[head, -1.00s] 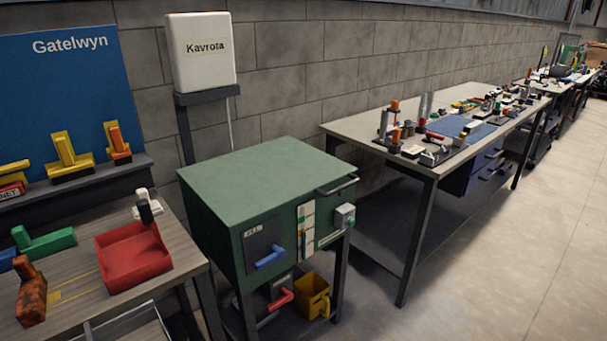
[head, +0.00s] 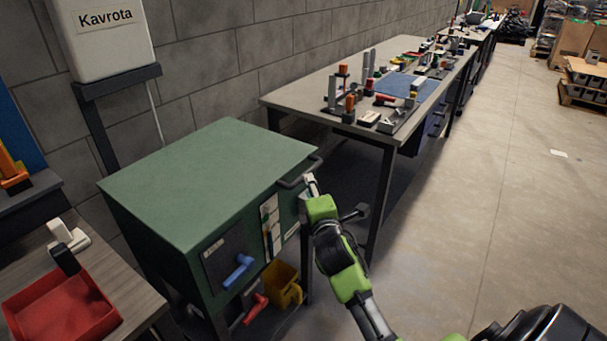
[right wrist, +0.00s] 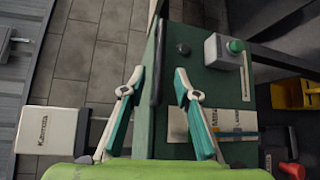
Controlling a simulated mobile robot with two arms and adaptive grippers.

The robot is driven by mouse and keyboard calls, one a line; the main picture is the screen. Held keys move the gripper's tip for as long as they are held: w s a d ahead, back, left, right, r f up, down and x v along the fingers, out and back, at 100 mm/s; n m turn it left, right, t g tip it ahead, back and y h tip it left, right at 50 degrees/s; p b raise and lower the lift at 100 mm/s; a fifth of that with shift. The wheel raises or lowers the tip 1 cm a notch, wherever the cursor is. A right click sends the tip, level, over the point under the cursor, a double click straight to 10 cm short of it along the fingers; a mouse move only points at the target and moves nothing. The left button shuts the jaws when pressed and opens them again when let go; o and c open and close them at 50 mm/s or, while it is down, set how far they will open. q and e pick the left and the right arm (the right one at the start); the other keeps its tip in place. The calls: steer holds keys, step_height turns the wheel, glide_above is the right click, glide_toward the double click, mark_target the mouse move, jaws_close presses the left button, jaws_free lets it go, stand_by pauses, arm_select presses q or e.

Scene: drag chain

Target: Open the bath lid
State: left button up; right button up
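The bath is a green cabinet (head: 187,262) with a flat, lighter green lid (head: 210,165), which lies shut on top. A dark bar handle (head: 291,182) sits at the lid's edge on the right; it also shows in the right wrist view (right wrist: 157,62). My right gripper (head: 309,180) is at this handle. In the right wrist view the gripper (right wrist: 158,73) is open, with one finger on each side of the bar and gaps between them. Contact with the bar cannot be made out. My left gripper is not in view.
The cabinet's front has a blue lever (head: 239,270) and a grey box with a green button (right wrist: 234,46). A red lever (head: 256,307) and a yellow container (head: 281,284) are below. A cluttered workbench (head: 290,99) stands behind.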

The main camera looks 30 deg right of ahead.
mark_target(306, 173)
steer(key=x, duration=0.7)
steer(key=shift+w, duration=0.2)
steer(key=shift+w+d+f, duration=0.15)
steer(key=shift+w, duration=0.25)
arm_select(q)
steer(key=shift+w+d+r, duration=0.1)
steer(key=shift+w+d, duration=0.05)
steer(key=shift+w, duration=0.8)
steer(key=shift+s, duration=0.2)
arm_select(e)
jaws_close()
